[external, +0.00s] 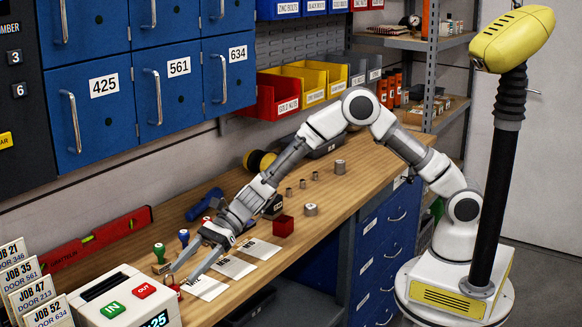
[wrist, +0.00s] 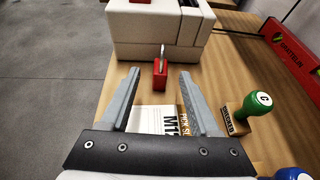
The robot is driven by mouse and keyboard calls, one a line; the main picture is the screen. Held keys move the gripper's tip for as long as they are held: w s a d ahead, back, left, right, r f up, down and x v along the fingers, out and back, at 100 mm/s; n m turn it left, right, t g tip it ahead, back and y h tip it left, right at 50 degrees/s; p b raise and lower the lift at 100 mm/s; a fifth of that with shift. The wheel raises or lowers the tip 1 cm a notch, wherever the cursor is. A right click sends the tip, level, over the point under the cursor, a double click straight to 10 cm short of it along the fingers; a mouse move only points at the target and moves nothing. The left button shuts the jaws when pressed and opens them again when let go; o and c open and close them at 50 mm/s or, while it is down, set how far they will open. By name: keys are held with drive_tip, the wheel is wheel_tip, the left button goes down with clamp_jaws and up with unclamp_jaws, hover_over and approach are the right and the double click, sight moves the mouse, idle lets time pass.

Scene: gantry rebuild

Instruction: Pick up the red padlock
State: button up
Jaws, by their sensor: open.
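The red padlock (wrist: 160,78) stands on the wooden bench just in front of the beige box in the wrist view, its grey shackle pointing up. In the external view, a small part of the padlock (external: 175,289) shows red beside the box, partly hidden by my fingers. My gripper (external: 180,276) reaches low over the bench, open and empty. In the wrist view, the padlock appears between the fingertips of my gripper (wrist: 159,74). I cannot tell whether it is between the jaws or just beyond them.
The beige punch-clock box (external: 125,302) stands close behind the padlock. A green-handled stamp (wrist: 245,110) is to the right of my fingers. Paper cards (external: 235,267) lie under the gripper. A red level (external: 95,240) lies along the wall, and a red block (external: 283,226) sits farther back.

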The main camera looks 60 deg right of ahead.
sight(174, 287)
drive_tip(key=shift+x, duration=3.15)
drive_tip(key=shift+f, duration=0.15)
drive_tip(key=shift+d, duration=0.1)
clamp_jaws()
